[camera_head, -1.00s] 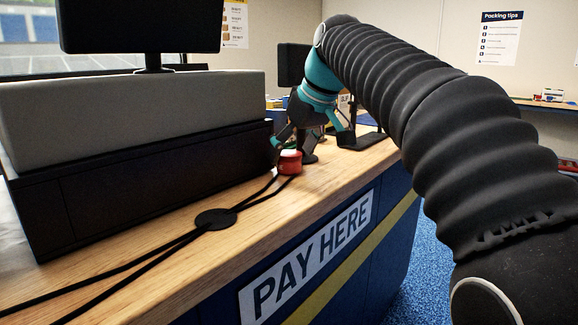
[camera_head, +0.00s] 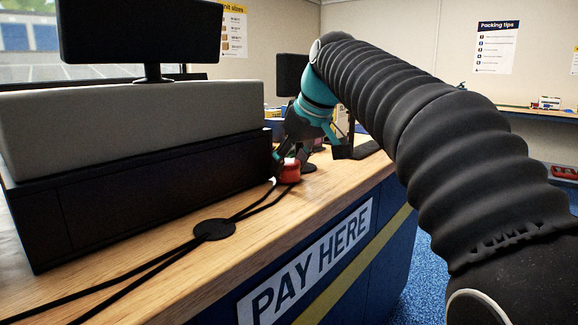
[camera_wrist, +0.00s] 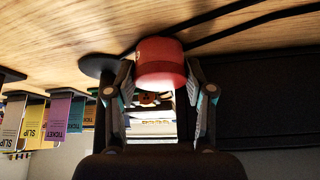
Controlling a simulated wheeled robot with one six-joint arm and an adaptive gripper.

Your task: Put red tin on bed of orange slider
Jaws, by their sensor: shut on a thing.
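In the wrist view the tin (camera_wrist: 160,62) sits between the two fingertips. My gripper (camera_wrist: 160,80) is shut on it, one finger on each side. In the head view my gripper (camera_head: 288,166) reaches down to the tin from behind, and the tin appears at counter level. I cannot tell whether it touches the wood. I cannot make out the orange slider in either view.
A black drawer unit (camera_head: 150,195) and monitor (camera_head: 140,28) stand at left. Coloured ticket slips (camera_wrist: 60,115) show in the wrist view. A far shelf (camera_head: 535,112) holds small items.

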